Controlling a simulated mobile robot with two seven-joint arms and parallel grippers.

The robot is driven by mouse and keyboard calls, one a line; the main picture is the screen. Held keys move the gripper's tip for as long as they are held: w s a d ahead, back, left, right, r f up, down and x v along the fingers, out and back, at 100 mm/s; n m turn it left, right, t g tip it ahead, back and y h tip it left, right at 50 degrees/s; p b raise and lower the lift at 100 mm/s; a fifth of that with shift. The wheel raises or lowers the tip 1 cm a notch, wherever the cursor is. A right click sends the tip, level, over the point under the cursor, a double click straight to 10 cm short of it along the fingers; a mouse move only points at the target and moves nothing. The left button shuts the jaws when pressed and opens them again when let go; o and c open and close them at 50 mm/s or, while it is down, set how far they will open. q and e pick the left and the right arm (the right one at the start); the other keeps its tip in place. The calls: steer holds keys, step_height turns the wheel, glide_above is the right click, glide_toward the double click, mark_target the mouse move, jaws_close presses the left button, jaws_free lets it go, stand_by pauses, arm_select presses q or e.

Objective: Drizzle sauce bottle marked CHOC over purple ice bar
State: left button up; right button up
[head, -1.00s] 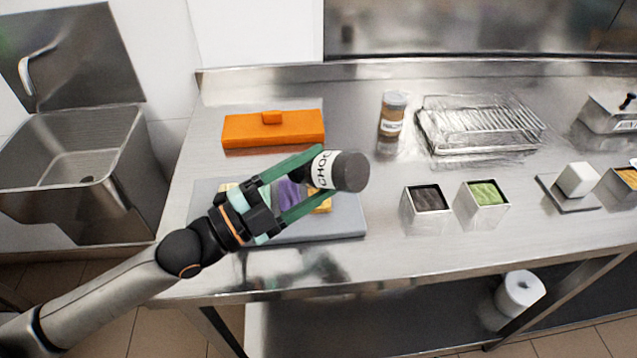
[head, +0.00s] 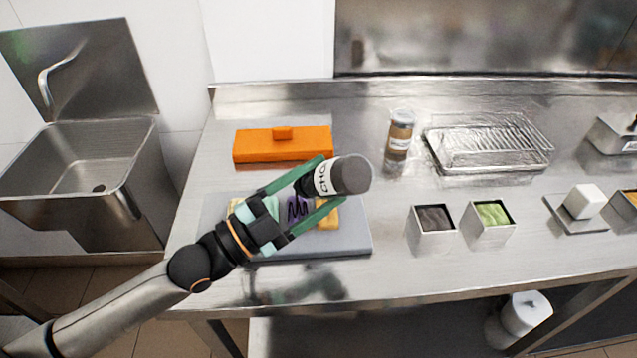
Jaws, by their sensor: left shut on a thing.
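My left gripper (head: 326,181) is shut on the sauce bottle marked CHOC (head: 349,175). The bottle has a dark body and a white label and lies tilted, nearly on its side, above the grey board (head: 340,243). The purple ice bar (head: 297,209) is on the board and shows between the gripper's green fingers, below the bottle. Dark lines show on its purple top. The gripper covers part of the bar. My right gripper is not in view.
An orange lidded box (head: 283,146) and a brown-filled jar (head: 400,132) stand behind. A wire rack tray (head: 488,148), a dark-filled tin (head: 432,226) and a green-filled tin (head: 489,220) are to the right. The front counter edge is clear.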

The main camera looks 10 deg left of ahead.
arm_select(q)
steer(key=shift+r, duration=0.1)
steer(key=m+g, duration=0.1)
steer(key=m, duration=0.1)
steer(key=shift+r+m+p, duration=0.15)
steer(key=shift+m+p, duration=0.15)
steer(key=shift+p, duration=0.1)
steer(key=shift+m+g+p, duration=0.3)
steer(key=shift+m, duration=0.5)
steer(key=shift+m, duration=0.3)
steer(key=shift+r+m+g+p, duration=0.2)
steer(key=shift+m+g+p, duration=0.15)
steer(key=shift+p, duration=0.2)
steer(key=shift+r+m+g+y+p, duration=0.4)
steer(key=shift+r+m+p, duration=0.35)
steer(key=shift+m+p, duration=0.8)
steer(key=shift+r+m+p, duration=0.2)
steer(key=shift+m+p, duration=0.1)
steer(key=shift+p, duration=0.1)
